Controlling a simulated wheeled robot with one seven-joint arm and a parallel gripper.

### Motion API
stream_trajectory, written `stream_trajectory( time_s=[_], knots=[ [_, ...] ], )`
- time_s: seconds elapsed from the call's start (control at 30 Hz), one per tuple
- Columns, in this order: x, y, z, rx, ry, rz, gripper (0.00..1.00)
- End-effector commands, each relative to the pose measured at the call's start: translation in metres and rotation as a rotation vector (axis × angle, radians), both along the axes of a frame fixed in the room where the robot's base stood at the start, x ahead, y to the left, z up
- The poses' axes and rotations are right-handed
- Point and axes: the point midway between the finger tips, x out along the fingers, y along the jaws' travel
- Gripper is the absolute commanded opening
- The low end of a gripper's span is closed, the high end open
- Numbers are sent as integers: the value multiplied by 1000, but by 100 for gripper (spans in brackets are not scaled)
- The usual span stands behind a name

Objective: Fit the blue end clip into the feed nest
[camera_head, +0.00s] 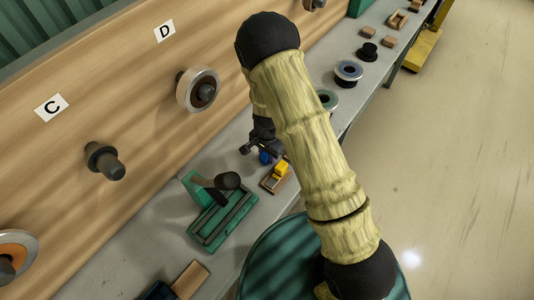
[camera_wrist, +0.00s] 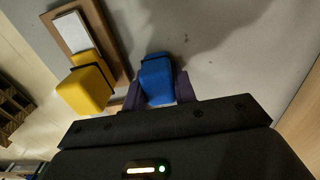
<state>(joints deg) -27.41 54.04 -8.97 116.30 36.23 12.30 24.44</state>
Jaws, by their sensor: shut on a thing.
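The blue end clip (camera_wrist: 157,80) sits between the two dark fingers of my gripper (camera_wrist: 158,92), which is shut on it. In the head view the blue clip (camera_head: 265,157) shows small beside my gripper (camera_head: 257,150), over the grey bench and partly hidden by it. A yellow clip (camera_head: 281,171) is just to its right, on a small wooden board (camera_head: 269,184). In the wrist view the yellow clip (camera_wrist: 88,88) is left of the blue one, apart from it. I cannot tell which thing is the feed nest.
A green fixture (camera_head: 224,220) with a black-knobbed lever stands on the bench, front left of my gripper. Spools (camera_head: 348,71) lie farther back. Bare bench (camera_head: 150,235) shows left of the green fixture.

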Motion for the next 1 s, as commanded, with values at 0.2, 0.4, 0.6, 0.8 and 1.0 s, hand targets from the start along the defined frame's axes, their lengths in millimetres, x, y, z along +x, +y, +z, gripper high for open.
stream_trajectory(
  time_s=[0.2, 0.4, 0.6, 0.8, 1.0],
  knots=[
    [0, 0, 0, 0, 0, 0, 49],
    [0, 0, 0, 0, 0, 0, 49],
    [1, 1, 13, 1, -2, 1, 49],
    [1, 1, 46, 2, -4, 2, 49],
    [1, 1, 86, 2, -4, 1, 49]
  ],
)
